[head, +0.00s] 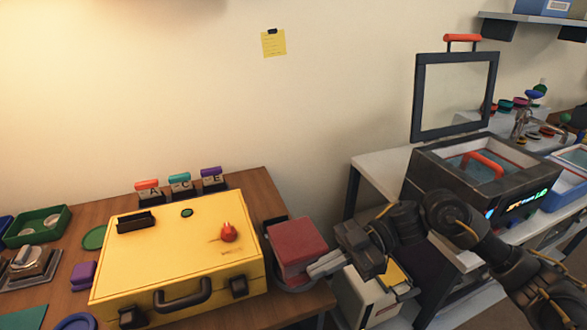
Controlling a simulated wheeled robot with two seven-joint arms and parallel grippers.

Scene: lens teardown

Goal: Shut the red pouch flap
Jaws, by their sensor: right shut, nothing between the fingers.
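A red pouch (296,240) with a flat top face sits in a dark holder at the right edge of the wooden table, beside the yellow case. I cannot tell whether its top face is the flap, or whether the flap is fully down. My right gripper (314,269) comes in from the right, with its fingertips by the pouch's lower right side. Its fingers are shut with nothing between them. I cannot tell whether they touch the pouch. The gripper hides part of what lies behind and below it. My left gripper is not in view.
A large yellow case (190,255) with a red knob (228,232) fills the table's middle. Labelled blocks A, C and E stand behind it. A grey machine with an upright framed lid (416,100) stands on a white bench at right. A white bin (357,300) stands below my right arm.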

